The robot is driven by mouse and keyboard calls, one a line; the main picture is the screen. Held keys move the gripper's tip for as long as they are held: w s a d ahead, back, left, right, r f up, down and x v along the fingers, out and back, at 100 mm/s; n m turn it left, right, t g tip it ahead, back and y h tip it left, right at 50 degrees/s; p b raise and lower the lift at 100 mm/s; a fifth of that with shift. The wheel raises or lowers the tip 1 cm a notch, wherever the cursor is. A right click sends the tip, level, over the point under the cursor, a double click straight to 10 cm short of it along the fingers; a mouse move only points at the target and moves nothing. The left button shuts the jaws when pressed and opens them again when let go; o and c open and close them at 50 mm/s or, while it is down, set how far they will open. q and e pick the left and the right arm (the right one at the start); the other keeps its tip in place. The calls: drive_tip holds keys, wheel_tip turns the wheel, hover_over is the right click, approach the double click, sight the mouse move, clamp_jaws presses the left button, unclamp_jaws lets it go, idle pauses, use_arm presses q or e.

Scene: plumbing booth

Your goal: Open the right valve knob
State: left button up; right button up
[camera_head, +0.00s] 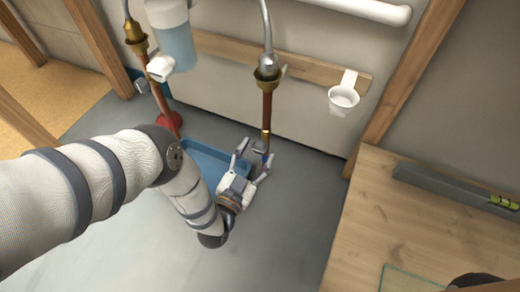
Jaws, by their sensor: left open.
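The right copper pipe (267,110) runs down from a brass fitting on the wall's right side. A small valve knob (259,147), grey with a bit of blue, shows low on this pipe by a brass section. My left gripper (254,158) reaches up to it from below. Its two fingers are open, one to the left of the knob and one to the right near the pipe. I cannot tell whether either finger touches the knob. My right gripper does not show.
A left copper pipe (163,108) ends at a red flange. A blue tray (208,160) lies on the grey floor behind my left arm. A white cup holder (344,97) hangs on the wall rail. A wooden bench (400,225) with a level (455,187) stands at right.

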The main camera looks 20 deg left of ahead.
use_arm(q)
drive_tip(key=shift+w+b, duration=0.3)
drive_tip(key=shift+w, duration=0.95)
drive_tip(key=c, duration=1.2)
drive_tip(key=shift+o, duration=0.2)
drive_tip(key=n, duration=0.3)
drive_tip(key=shift+n+p, duration=0.3)
drive_tip(key=shift+n, duration=0.1)
drive_tip(key=n, duration=0.4)
drive_tip(key=shift+d+n, duration=0.15)
drive_tip(key=shift+n, duration=0.15)
drive_tip(key=n, duration=0.4)
drive_tip(key=shift+s+d+n, duration=0.1)
drive_tip(key=shift+n, duration=0.2)
drive_tip(key=shift+r+n, duration=0.1)
drive_tip(key=shift+n, duration=1.9)
drive_tip(key=shift+d, duration=0.1)
